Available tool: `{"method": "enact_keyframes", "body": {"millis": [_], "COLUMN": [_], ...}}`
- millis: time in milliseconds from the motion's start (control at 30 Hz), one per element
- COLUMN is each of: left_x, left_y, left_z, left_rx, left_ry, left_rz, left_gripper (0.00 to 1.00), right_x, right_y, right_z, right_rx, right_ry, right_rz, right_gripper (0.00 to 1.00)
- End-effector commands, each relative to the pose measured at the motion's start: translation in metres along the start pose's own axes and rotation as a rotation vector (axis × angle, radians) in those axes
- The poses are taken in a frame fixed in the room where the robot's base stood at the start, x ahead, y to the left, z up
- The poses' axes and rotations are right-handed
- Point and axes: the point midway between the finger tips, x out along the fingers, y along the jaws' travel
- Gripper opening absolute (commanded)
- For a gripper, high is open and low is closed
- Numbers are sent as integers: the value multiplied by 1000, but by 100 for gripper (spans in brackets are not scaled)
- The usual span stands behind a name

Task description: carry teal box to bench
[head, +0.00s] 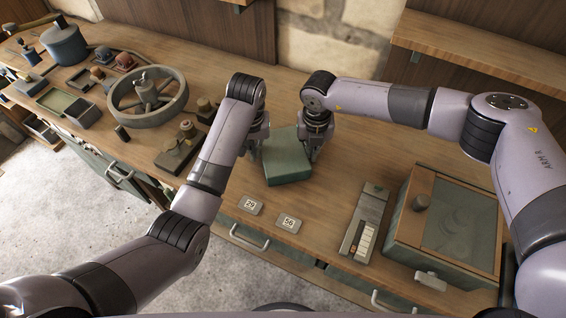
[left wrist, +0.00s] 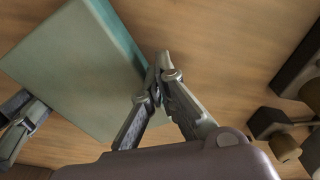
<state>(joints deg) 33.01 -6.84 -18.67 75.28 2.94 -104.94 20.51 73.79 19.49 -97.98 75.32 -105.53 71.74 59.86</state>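The teal box (head: 287,160) is over the wooden bench (head: 335,195), between my two grippers; I cannot tell whether it rests on the wood or is slightly above it. My left gripper (head: 259,142) is at the box's left side. In the left wrist view the box (left wrist: 75,75) fills the upper left, and the left gripper's fingertips (left wrist: 163,68) are together with nothing visible between them, right against the box's edge. My right gripper (head: 314,150) is at the box's right side; part of it shows at the left edge of the left wrist view (left wrist: 22,128). Its finger opening is unclear.
Number plates (head: 250,205) (head: 289,223) lie near the bench's front edge. A keypad device (head: 364,225) and a glass-lidded case (head: 450,225) stand to the right. A spoked wheel (head: 148,97) and a clamp-like block (head: 181,147) are on the left. Drawer handles stick out in front.

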Motion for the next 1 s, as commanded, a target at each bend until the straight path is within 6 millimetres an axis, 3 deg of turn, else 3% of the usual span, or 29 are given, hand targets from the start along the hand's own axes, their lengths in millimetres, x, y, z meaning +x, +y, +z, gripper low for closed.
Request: {"method": "enact_keyframes", "body": {"millis": [33,233,500,600,900,1000], "left_x": [-3,-3,-3,-3,-3,-3], "left_y": [8,-4,-16,-16,-17,-17], "left_z": [1,3,5,5,4,4], "left_rx": [12,16,16,15,14,13], "left_ry": [2,2,0,0,1,1], "left_rz": [17,13,6,4,3,2], "left_gripper": [0,0,18,20,20,20], "right_x": [-5,-6,-5,-4,-4,-4], "right_y": [9,-3,-15,-16,-17,-17], "right_z": [0,-2,-3,-3,-3,-3], "right_rx": [-7,-6,-4,-3,-1,-1], "right_ry": [-5,-4,-3,-2,-2,-2], "right_rz": [22,20,14,12,9,9], "right_gripper": [0,0,0,0,19,19]}}
